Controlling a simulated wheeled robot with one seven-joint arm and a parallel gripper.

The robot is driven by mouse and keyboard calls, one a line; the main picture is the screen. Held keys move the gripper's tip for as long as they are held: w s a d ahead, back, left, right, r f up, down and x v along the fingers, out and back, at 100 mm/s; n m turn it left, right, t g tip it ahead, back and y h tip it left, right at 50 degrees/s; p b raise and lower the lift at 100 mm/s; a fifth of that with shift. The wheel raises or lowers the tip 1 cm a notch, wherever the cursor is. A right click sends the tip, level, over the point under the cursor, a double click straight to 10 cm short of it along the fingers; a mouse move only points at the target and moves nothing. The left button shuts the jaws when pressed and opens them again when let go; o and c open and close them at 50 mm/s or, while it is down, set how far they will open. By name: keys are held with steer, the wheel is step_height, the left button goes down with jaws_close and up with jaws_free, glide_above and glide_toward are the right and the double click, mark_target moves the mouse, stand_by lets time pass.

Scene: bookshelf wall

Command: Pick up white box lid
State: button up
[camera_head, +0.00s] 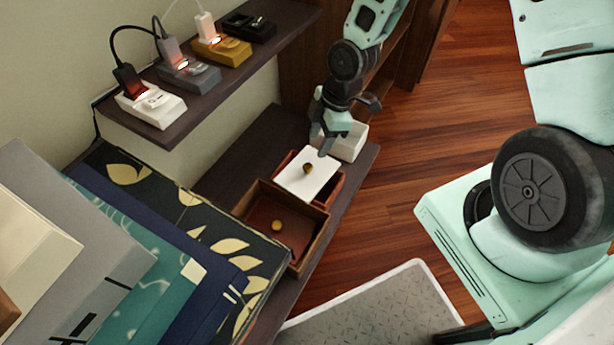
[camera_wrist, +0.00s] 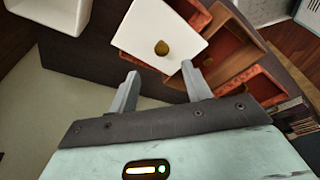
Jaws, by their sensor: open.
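The white box lid (camera_head: 308,185) is a flat white square with a round gold knob (camera_head: 308,168). It lies on a reddish box (camera_head: 335,192) on the lower shelf. In the wrist view the lid (camera_wrist: 150,22) and its knob (camera_wrist: 162,48) are just beyond my fingertips. My gripper (camera_head: 326,146) is open and empty, with its fingers pointing down near the lid's far edge. In the wrist view my gripper (camera_wrist: 160,74) has its fingers apart, with the right fingertip overlapping the lid's near corner. I cannot tell whether they touch.
An open brown wooden box (camera_head: 310,232) with a gold knob inside stands directly in front of the lid. A white box (camera_head: 352,143) is right behind my gripper. An upper shelf (camera_head: 180,112) with several charging devices is at the left. Large books (camera_head: 130,190) crowd the front left.

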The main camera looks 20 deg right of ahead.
mark_target(308, 166)
steer(key=b+x, duration=0.2)
steer(key=x, duration=0.7)
steer(key=shift+s+b, duration=0.15)
steer(key=shift+b, duration=0.25)
steer(key=shift+r, duration=0.1)
steer(key=shift+c, duration=0.3)
jaws_close()
